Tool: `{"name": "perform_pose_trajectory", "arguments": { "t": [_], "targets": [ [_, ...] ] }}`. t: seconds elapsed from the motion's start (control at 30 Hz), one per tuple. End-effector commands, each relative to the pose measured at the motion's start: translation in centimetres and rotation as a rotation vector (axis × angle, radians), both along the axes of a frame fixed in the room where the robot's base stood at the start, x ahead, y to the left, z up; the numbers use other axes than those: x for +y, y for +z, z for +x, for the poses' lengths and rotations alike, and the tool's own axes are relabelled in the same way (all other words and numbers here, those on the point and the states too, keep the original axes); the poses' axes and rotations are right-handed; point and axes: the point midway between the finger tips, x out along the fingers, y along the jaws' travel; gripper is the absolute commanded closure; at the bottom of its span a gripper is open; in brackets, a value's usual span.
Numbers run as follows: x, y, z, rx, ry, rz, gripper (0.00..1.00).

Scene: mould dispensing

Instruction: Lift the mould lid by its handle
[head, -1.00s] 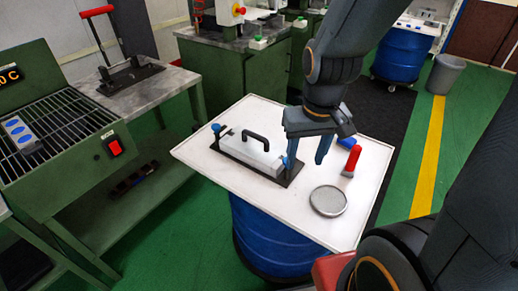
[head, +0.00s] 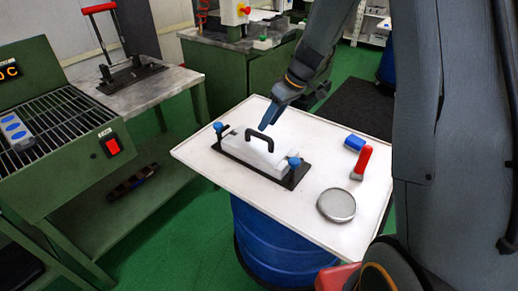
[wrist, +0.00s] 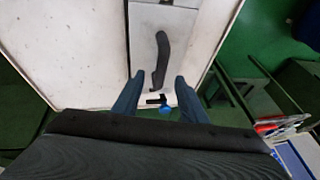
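The mould (head: 250,155) is a pale grey block on a black base plate (head: 293,180), lying on a white tabletop. Its lid carries a black arched handle (head: 259,138). The handle also shows in the wrist view (wrist: 162,58), ahead of the fingers and near the line midway between them. Two blue knobs stand at the ends of the base, one at the left (head: 218,127) and one at the right (head: 294,163). My gripper (wrist: 155,92) is open and empty, its two blue fingers apart. In the head view my gripper (head: 268,122) is just above and beside the handle, apart from it.
A round metal dish (head: 336,205), a red-handled tool (head: 361,162) and a blue block (head: 354,143) lie on the right of the white tabletop (head: 250,108). A green machine with rollers (head: 60,130) and a bench with a red-handled press (head: 130,75) stand at the left.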

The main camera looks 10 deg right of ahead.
Motion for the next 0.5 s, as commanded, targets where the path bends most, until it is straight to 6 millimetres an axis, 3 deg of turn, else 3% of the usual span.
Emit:
{"name": "perform_pose_trajectory", "arguments": {
  "t": [0.5],
  "targets": [
    [2.4,-4.3,0.7,0.002,0.006,0.001,0.61]
  ]
}}
